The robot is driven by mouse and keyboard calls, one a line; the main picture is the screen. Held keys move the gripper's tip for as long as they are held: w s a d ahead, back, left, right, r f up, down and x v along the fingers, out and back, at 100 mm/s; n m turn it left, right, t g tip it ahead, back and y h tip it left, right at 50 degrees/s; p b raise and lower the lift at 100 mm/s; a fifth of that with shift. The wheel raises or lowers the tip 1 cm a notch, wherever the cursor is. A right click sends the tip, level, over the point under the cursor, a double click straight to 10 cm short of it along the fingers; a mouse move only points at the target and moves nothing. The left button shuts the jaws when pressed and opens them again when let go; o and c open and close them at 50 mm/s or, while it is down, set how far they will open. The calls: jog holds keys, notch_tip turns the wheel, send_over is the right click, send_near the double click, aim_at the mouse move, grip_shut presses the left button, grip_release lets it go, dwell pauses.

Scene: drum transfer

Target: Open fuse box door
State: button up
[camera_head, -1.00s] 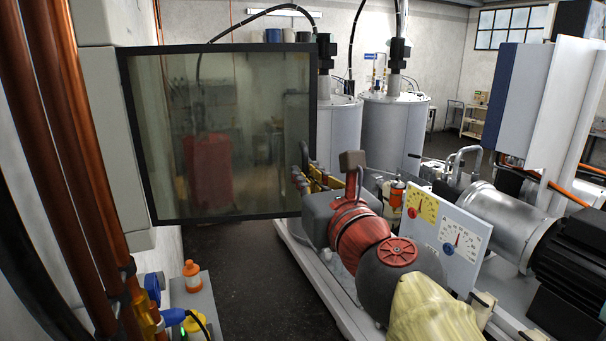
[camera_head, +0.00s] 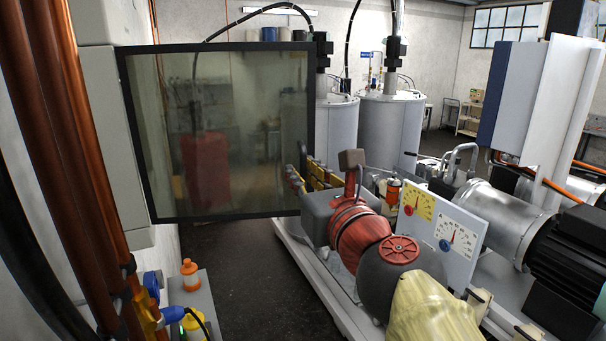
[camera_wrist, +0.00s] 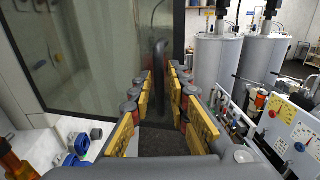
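The fuse box door (camera_head: 225,130) is a dark-framed, see-through pane on the left in the head view. It stands out from the pale box (camera_head: 112,130) on the left wall, and the room shows through it. In the wrist view, the door pane (camera_wrist: 90,50) fills the upper left. A dark curved handle (camera_wrist: 161,62) shows beside its right frame edge. My gripper (camera_wrist: 160,85) is open, with yellow-padded fingers on either side of the handle's line; contact cannot be told. In the head view, my gripper (camera_head: 308,172) is by the door's lower right edge, partly hidden.
A gauge panel (camera_head: 440,222) and a motor (camera_head: 570,250) stand on the right. Large grey tanks (camera_head: 390,130) stand behind. An orange bottle (camera_head: 189,273) and blue connectors are at lower left. Copper pipes (camera_head: 65,150) run up the left side. Dark floor (camera_head: 250,290) lies clear below the door.

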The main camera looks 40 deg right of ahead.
aim_at(296, 113)
jog(key=shift+o, duration=0.4)
jog(key=shift+r, duration=0.1)
notch_tip(296, 113, up, 10)
jog(key=shift+f, duration=0.1)
dwell(0.4)
dwell(0.5)
